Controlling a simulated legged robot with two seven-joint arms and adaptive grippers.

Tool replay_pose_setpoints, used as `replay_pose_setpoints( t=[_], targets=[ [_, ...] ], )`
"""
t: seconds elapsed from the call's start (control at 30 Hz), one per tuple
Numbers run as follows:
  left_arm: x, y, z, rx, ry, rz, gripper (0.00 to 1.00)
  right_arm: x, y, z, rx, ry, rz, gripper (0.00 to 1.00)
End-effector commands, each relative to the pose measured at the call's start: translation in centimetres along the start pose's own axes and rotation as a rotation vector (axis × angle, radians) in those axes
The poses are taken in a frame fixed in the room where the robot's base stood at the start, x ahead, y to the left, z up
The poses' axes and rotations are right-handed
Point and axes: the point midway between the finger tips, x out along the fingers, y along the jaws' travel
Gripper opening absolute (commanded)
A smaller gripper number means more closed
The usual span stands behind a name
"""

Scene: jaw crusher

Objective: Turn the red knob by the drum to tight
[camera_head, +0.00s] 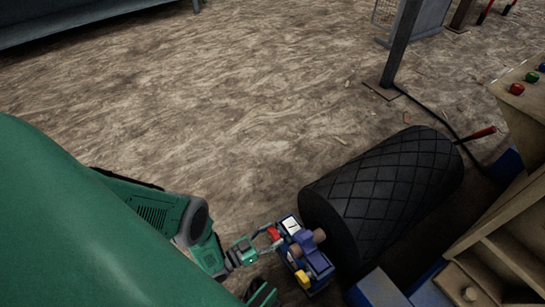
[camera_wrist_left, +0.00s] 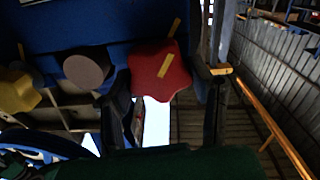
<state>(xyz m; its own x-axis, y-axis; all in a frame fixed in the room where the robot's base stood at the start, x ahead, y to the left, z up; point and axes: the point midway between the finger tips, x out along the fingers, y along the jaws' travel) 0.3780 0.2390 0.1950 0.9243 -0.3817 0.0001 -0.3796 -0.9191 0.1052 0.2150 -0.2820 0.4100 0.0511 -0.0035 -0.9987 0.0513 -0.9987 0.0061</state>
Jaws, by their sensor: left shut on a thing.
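The red knob (camera_head: 274,234) sits on the blue bracket (camera_head: 318,262) at the near end of the black drum (camera_head: 385,190). In the left wrist view the red knob (camera_wrist_left: 160,72) is a rounded star shape with a yellow mark across its face and a second yellow mark above it on the blue plate. My left gripper (camera_head: 268,238) is shut on the red knob, with dark fingers on either side of it in the wrist view. The fingers' exact contact is dark and partly hidden.
A yellow knob (camera_head: 303,278) sits on the same bracket; it shows at left in the wrist view (camera_wrist_left: 18,92). A grey shaft end (camera_wrist_left: 88,68) lies between the knobs. A wooden cabinet (camera_head: 510,240) stands right of the drum.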

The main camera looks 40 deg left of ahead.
Motion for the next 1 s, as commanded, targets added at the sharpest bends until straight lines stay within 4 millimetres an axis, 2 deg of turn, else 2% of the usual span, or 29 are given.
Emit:
replay_pose_setpoints(
  t=[0.2, 0.23, 0.27, 0.3, 0.67, 0.77, 1.0],
  targets=[
    [-0.3, 0.0, 0.2, 0.000, -0.007, 0.000, 0.18, 0.0, 0.0, 0.0, 0.000, 0.000, 0.000, 0.34],
    [-0.3, 0.0, 0.2, 0.001, -0.007, 0.000, 0.54, 0.0, 0.0, 0.0, 0.000, 0.000, 0.000, 0.34],
    [-0.3, 0.0, 0.2, 0.001, -0.007, 0.000, 0.65, 0.0, 0.0, 0.0, 0.000, 0.000, 0.000, 0.34],
    [-0.3, 0.0, 0.2, 0.001, -0.007, 0.000, 0.68, 0.0, 0.0, 0.0, 0.000, 0.000, 0.000, 0.34],
    [-0.6, 0.0, 0.1, 0.002, -0.004, 0.001, 0.68, 0.0, 0.0, 0.1, 0.000, 0.002, 0.000, 0.34],
    [-1.8, 0.0, 0.2, 0.002, -0.005, 0.000, 0.68, 0.0, 0.0, 0.1, 0.000, 0.002, 0.000, 0.34],
    [-6.9, 0.0, 0.2, 0.001, -0.008, 0.000, 0.68, 0.0, 0.0, 0.1, 0.000, 0.002, 0.000, 0.34]
  ],
)
